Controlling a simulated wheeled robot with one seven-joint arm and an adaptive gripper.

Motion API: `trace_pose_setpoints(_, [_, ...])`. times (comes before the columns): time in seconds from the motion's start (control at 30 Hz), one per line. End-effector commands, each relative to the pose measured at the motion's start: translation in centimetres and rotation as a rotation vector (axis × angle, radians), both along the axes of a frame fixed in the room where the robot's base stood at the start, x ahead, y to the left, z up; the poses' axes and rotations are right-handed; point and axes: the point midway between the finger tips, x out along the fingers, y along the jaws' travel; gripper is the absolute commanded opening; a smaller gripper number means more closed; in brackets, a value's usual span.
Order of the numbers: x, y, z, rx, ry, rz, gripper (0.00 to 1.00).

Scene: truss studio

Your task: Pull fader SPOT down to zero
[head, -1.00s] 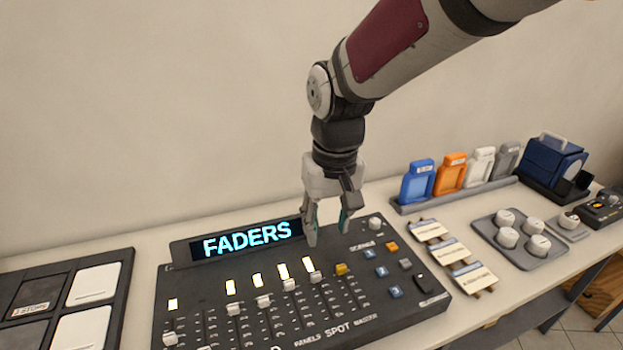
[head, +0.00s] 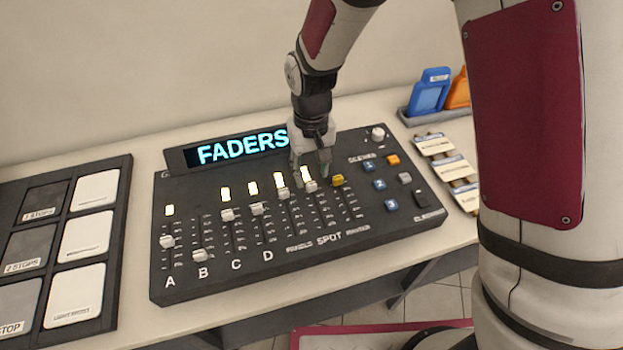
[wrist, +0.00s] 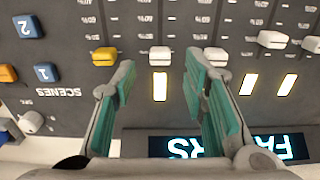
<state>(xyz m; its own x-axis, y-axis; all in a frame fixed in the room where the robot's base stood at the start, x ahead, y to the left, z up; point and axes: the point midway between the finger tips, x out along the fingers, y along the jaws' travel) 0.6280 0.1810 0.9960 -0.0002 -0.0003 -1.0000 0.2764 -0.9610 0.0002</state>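The mixing desk (head: 400,225) has a row of faders. The SPOT fader's white cap (head: 311,187) is near the top of its slot, in the column above the SPOT label, under a lit yellow indicator. My gripper (head: 311,180) is at the desk around that cap, fingers pointing down. In the wrist view, the open teal-padded fingers (wrist: 160,72) stand either side of the SPOT cap (wrist: 161,55), with visible gaps to it. Whether the tips touch the panel cannot be told.
The yellow MASTER cap (head: 338,180) is just right of SPOT, and the white PANELS cap (head: 284,196) just left. The FADERS display (head: 240,147) stands behind. Blue scene buttons (head: 379,185) are to the right. The slot below SPOT looks clear.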

Motion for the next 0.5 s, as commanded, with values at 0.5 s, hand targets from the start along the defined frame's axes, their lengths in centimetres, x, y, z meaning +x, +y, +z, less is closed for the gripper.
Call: trace_pose_setpoints(0.5, [0.0,0.0,-4.2,0.000,-0.001,0.000,0.40])
